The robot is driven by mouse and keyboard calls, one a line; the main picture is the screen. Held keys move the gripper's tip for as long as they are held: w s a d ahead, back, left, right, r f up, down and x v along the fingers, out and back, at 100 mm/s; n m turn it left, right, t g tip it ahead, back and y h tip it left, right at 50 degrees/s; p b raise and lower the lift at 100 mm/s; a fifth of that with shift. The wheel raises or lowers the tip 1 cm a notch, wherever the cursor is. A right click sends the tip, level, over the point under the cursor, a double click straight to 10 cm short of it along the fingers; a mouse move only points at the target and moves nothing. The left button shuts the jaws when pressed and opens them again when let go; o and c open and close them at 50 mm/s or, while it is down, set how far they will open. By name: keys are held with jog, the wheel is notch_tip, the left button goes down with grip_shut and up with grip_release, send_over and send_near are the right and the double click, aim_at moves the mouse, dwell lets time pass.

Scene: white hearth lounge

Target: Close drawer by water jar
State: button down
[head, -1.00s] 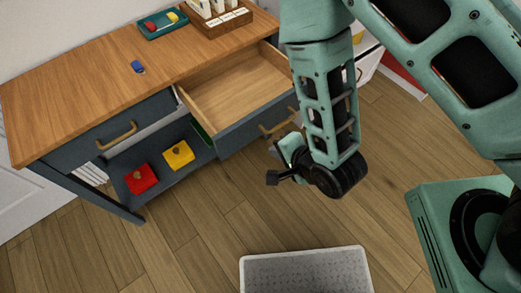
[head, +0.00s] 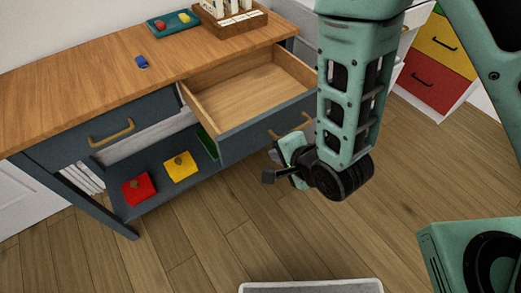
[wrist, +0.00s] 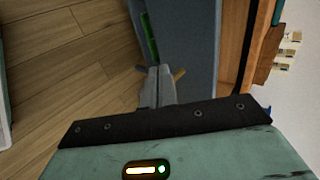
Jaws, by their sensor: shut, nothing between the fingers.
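The open drawer (head: 262,130) has a blue-grey front, a brass handle and a bare wooden inside. It juts out from the right part of the wooden-topped console. In the wrist view the drawer front (wrist: 187,45) runs down the middle, with part of the brass handle (wrist: 180,74) beside my fingers. My gripper (head: 276,156) is shut and empty, low in front of the drawer near its handle. In the wrist view my gripper (wrist: 158,80) points at the drawer front; I cannot tell whether it touches. I cannot make out a water jar.
The console (head: 90,85) also has a shut drawer (head: 105,130) on the left. Red (head: 138,189) and yellow (head: 180,166) blocks sit on its lower shelf. A blue item (head: 141,62), a teal tray (head: 174,22) and a wooden rack (head: 232,22) stand on top. A grey mat (head: 310,287) lies in front.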

aim_at(254, 142)
jog(key=shift+w+a+f+b, duration=0.3)
jog(key=shift+w+a+f, duration=0.25)
jog(key=shift+w, duration=0.4)
jog(key=shift+w+a+f+b, duration=0.35)
jog(key=shift+w+a, duration=0.4)
jog(key=shift+w, duration=0.25)
jog(key=shift+w+a+f+b, duration=0.25)
jog(key=shift+w+a+f, duration=0.35)
jog(key=shift+w, duration=0.35)
jog(key=shift+r, duration=0.1)
